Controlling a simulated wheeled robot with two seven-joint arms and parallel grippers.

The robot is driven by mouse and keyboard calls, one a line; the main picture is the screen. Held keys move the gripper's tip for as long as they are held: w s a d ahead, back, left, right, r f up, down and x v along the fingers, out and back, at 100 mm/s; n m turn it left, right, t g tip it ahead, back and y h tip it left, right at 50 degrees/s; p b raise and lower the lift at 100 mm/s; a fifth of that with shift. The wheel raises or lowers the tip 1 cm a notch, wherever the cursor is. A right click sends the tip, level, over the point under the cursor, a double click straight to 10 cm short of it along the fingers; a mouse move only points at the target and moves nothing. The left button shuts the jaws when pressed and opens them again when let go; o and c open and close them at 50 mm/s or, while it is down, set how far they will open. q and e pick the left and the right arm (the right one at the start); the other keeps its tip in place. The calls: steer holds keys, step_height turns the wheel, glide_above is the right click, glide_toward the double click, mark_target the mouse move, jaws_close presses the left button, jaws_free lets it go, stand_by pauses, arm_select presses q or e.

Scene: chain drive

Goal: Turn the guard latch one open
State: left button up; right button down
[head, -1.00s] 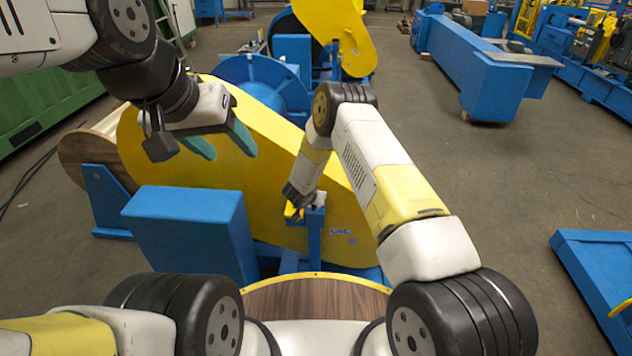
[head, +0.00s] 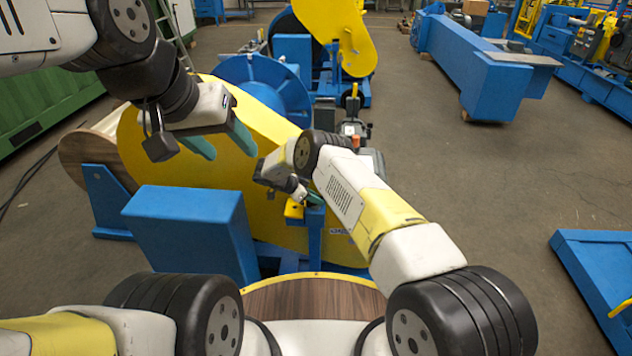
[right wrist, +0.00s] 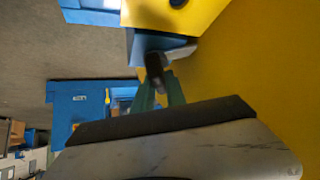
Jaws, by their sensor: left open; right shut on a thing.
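The large yellow chain guard (head: 255,215) stands in front of me; it also fills the right of the right wrist view (right wrist: 245,85). A small yellow latch part (head: 294,210) sits at the top of a blue post (head: 315,236) against the guard. My right gripper (head: 314,200) is at the post top, beside the yellow part. In the right wrist view its green fingers (right wrist: 158,88) are shut on a short dark piece (right wrist: 154,68), seemingly the latch handle, though blur hides its exact shape. My left gripper (head: 217,142) is open and empty above the guard's upper left.
A blue box-shaped housing (head: 190,232) stands left of the post. A blue reel (head: 262,88) is behind the guard, and a wooden drum (head: 88,160) is at the left. Open floor (head: 490,190) lies to the right.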

steer(key=shift+d+r+m+g, duration=0.1)
steer(key=shift+m+g, duration=0.4)
steer(key=shift+m, duration=0.2)
steer(key=c, duration=1.4)
jaws_free()
steer(key=shift+o, duration=0.2)
steer(key=v, duration=0.7)
steer(key=shift+a, duration=0.35)
steer(key=shift+o, duration=0.2)
steer(key=shift+s+r, duration=0.1)
steer(key=shift+r, duration=0.05)
